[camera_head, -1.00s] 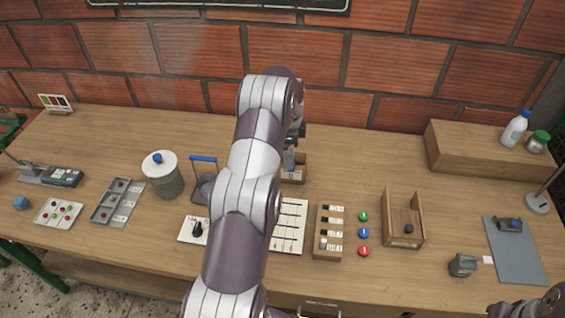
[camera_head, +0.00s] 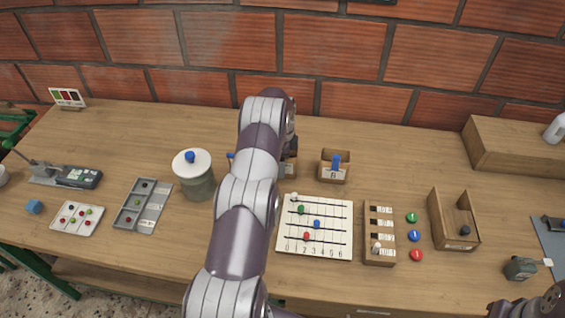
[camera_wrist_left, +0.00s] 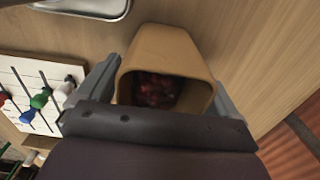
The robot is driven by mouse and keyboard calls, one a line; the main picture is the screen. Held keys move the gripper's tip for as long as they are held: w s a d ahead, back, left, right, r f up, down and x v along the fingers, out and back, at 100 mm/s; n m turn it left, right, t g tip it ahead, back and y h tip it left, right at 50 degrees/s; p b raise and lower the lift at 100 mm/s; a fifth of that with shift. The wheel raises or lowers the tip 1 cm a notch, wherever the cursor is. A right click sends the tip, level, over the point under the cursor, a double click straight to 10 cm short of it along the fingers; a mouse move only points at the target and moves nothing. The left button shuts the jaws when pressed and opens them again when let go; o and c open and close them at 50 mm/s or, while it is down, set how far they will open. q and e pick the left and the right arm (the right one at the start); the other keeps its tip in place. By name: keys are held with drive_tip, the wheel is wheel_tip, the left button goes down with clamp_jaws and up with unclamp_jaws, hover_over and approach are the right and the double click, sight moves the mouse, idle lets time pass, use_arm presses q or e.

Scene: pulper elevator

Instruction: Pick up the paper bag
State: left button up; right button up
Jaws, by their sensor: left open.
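The paper bag (camera_wrist_left: 185,55) is a tan, open-topped container with dark red contents in the left wrist view. It lies between the two fingers of my left gripper (camera_wrist_left: 165,82), which is open around it. A gap between each finger and the bag is hard to judge. In the head view my left arm hides the bag and the left gripper. Part of my right arm shows at the lower right corner of the head view; its jaws do not show.
Close to my left arm are a white-lidded jar (camera_head: 198,180), a wooden box marked B (camera_head: 333,172) and a white bead board (camera_head: 318,240). A metal tray (camera_wrist_left: 85,6) edges the left wrist view.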

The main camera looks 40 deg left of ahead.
use_arm(q)
drive_tip(key=shift+d+r, duration=0.1)
drive_tip(key=shift+d, duration=0.1)
drive_tip(key=c, duration=1.2)
drive_tip(key=shift+o, duration=0.2)
drive_tip(key=shift+a, duration=0.1)
